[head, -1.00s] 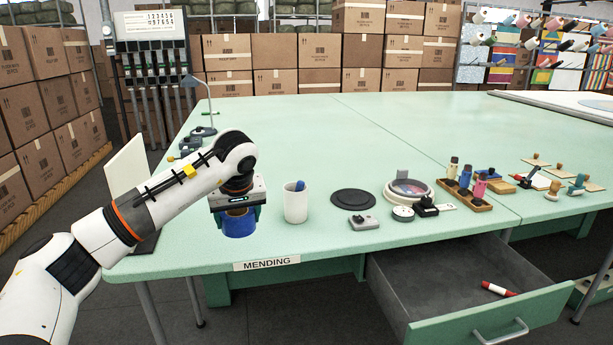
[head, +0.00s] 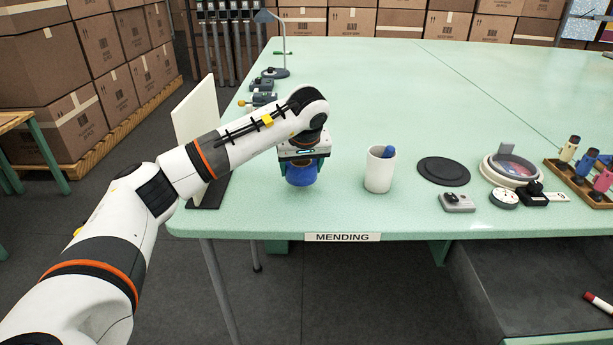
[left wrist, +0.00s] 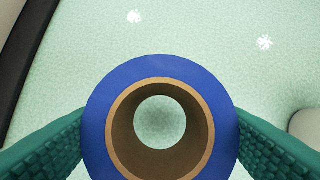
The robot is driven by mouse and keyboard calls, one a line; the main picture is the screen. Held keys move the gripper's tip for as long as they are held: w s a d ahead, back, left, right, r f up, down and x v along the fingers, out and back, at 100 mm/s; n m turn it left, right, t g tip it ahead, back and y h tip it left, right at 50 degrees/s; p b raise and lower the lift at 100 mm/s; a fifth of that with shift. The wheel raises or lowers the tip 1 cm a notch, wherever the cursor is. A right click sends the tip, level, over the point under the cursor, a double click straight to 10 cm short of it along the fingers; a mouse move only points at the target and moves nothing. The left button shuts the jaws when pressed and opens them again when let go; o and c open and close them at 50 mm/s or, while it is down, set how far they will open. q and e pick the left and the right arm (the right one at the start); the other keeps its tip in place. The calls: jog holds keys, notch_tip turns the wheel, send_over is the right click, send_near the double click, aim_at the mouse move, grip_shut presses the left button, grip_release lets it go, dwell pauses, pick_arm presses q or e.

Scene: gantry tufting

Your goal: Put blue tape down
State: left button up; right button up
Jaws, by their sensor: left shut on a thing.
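The blue tape (head: 301,176) is a roll with a brown core, near the left end of the pale green table (head: 340,85). My left gripper (head: 302,168) points down and is shut on it. In the left wrist view the blue ring (left wrist: 160,66) is seen from above between the green finger pads, and the tabletop shows through its hole. I cannot tell whether the roll's underside touches the table. My right gripper is not in view.
A white cup (head: 379,172) with a blue item stands right of the roll. A black disc (head: 443,171) and a grey device (head: 457,203) lie further right. An upright white panel (head: 195,130) stands at the table's left edge. The tabletop behind the cup is clear.

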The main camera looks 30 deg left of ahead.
aim_at(302, 190)
pick_arm(q)
jog(key=shift+f, duration=1.75)
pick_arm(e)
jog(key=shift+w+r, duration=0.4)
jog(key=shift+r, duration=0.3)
pick_arm(q)
jog(key=o, duration=1)
jog(key=shift+f, duration=0.15)
jog(key=shift+d+r, duration=0.1)
jog(key=shift+r, duration=0.35)
jog(key=p+v, duration=0.1)
jog(key=v, duration=1)
jog(key=shift+s+d+r, duration=0.1)
jog(key=shift+r, duration=0.15)
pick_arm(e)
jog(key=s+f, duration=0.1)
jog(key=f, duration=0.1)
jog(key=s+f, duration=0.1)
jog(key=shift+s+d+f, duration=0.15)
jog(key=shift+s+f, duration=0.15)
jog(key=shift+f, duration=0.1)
